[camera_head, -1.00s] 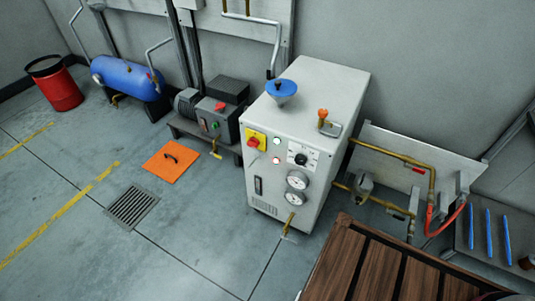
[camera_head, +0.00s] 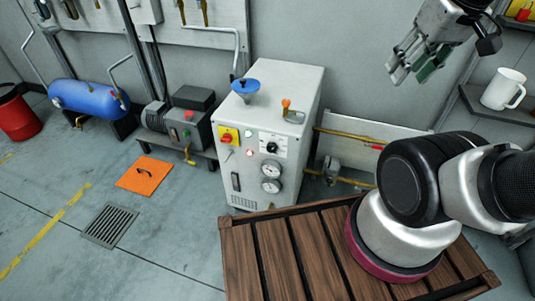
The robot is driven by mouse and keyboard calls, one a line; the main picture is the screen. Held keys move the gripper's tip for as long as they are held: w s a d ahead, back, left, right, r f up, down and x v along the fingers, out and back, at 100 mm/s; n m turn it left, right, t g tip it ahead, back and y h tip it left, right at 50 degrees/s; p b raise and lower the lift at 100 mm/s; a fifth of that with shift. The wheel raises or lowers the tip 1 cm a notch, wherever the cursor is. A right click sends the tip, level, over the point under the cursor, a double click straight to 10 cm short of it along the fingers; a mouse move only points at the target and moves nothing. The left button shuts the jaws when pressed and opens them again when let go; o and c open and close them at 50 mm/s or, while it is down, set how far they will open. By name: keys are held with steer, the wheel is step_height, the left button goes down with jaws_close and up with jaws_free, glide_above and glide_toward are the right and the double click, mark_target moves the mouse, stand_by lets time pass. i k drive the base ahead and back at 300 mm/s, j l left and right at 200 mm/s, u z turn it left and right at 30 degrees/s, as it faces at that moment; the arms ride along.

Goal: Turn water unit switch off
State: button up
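A white cabinet unit (camera_head: 285,95) stands on the floor against the wall. Its front carries a red rotary switch (camera_head: 227,138) on a yellow plate, at the upper left of the panel. A pale lamp and a red-lit lamp (camera_head: 249,153) sit right of the switch. A black knob (camera_head: 271,147) and two round gauges (camera_head: 271,177) are further right and below. The exact switch position is too small to read. My gripper (camera_head: 411,70) is high at the upper right, its fingers apart and empty, far from the cabinet.
A blue funnel (camera_head: 246,86) and an orange-handled valve (camera_head: 288,109) are on the cabinet top. A pump (camera_head: 189,127) with a red button and a blue tank (camera_head: 88,99) stand left. Brass pipes (camera_head: 345,134) run right. Floor in front is mostly clear.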

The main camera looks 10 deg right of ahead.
mark_target(226, 138)
steer(key=i+l+u, duration=0.25)
steer(key=u, duration=0.15)
steer(key=i+l+u, duration=0.4)
steer(key=k+j, duration=0.1)
